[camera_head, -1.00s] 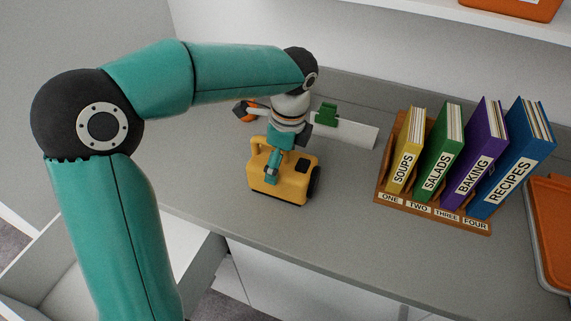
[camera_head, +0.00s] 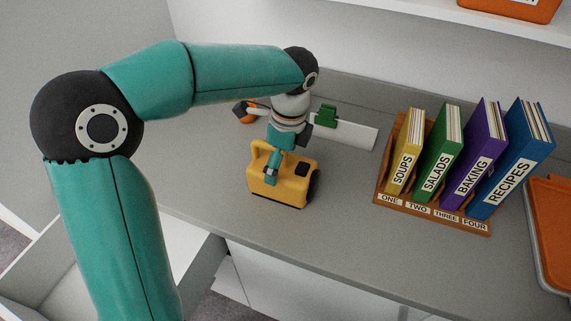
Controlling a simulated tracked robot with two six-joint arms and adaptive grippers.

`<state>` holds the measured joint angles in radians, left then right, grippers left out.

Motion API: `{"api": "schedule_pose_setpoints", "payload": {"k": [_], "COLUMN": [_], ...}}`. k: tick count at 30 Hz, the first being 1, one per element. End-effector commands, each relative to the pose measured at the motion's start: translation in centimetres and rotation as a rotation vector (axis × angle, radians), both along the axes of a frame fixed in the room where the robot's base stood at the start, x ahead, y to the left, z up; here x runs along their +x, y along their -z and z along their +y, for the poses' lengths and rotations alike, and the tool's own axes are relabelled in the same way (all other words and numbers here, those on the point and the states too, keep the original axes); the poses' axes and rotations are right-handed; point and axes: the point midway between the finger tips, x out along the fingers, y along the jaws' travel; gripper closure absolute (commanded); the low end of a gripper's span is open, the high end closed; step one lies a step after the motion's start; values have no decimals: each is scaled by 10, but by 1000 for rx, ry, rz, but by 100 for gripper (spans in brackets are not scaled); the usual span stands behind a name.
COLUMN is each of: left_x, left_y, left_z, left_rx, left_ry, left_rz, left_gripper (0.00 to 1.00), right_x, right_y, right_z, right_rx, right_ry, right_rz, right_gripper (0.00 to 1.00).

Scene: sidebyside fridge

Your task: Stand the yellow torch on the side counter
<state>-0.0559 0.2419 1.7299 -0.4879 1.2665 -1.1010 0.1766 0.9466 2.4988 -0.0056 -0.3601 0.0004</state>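The yellow torch (camera_head: 294,189) is a boxy yellow body with a handle on top and a black end at its right. It is upright at the middle of the grey side counter (camera_head: 345,235), its base at or just above the surface; I cannot tell which. My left gripper (camera_head: 271,178) reaches down over it from above and appears shut on the handle, with one finger in front of it. The far finger is hidden. My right gripper is not in view.
A green clip with a white card (camera_head: 345,133) lies behind the torch. An orange-ended object (camera_head: 246,112) is behind my wrist. A wooden rack (camera_head: 434,213) of several labelled books stands right, beside an orange tray (camera_head: 555,220). An open drawer is front left. The counter front is clear.

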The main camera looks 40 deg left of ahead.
Motion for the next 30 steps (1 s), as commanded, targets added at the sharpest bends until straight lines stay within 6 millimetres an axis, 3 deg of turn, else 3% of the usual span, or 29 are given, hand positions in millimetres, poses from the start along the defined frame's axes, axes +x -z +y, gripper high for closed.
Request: {"api": "schedule_pose_setpoints", "payload": {"k": [15,21,30], "left_x": [4,3,3], "left_y": [-95,-109,-110], "left_z": [-12,-14,-14], "left_rx": [-1,0,0], "left_ry": [2,3,3], "left_rz": [-2,0,1], "left_gripper": [0,0,0], "right_x": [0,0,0], "right_y": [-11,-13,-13], "right_z": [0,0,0], "right_rx": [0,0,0], "right_ry": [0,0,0], "right_rz": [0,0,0], "right_gripper": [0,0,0]}}
